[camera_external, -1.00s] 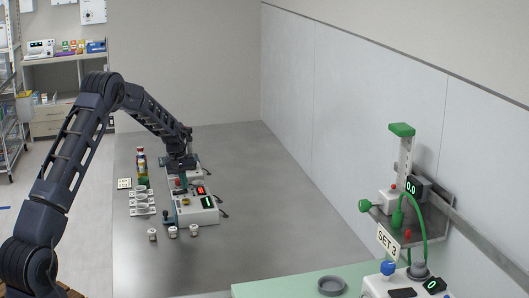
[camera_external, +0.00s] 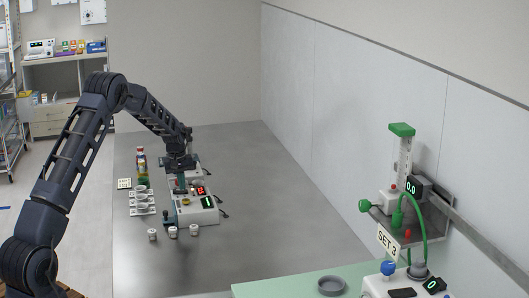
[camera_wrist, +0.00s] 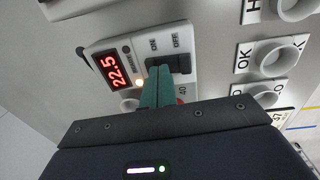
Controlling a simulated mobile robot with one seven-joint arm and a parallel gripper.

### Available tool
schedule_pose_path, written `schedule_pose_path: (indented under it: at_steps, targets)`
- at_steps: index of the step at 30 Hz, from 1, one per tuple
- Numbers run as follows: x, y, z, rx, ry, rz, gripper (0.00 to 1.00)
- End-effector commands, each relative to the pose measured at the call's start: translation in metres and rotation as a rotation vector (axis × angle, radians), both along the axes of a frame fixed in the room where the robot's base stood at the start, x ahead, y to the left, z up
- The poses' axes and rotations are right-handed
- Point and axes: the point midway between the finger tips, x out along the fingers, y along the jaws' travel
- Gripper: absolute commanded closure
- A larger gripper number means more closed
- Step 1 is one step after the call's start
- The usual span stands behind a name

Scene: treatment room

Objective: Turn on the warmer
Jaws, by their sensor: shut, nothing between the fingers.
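A black switch (camera_wrist: 181,65) sits below the ON and OFF labels. My gripper (camera_wrist: 162,72) has its green fingers shut and empty, with the tips at the ON side of the switch. I cannot tell whether they touch it. My gripper also shows over the warmer in the external view (camera_external: 182,188).
Cups in a rack (camera_external: 142,202) stand left of the warmer, with bottles (camera_external: 141,163) behind them. Small jars (camera_external: 153,234) stand in front. Another white device is partly hidden behind my gripper. The steel table (camera_external: 270,205) is clear to the right.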

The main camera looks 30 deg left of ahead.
Motion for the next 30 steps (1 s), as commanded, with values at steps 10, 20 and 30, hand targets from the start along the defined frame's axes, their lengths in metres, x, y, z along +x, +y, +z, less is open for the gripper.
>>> schedule_pose_path:
  at_steps: [10, 20, 30]
  targets:
    - [-0.002, 0.002, 0.001, 0.0, 0.0, 0.0, 1.0]
    - [0.001, -0.001, 0.026, 0.0, -0.003, -0.002, 1.0]
    - [0.007, -0.007, 0.092, 0.001, -0.002, -0.001, 1.0]
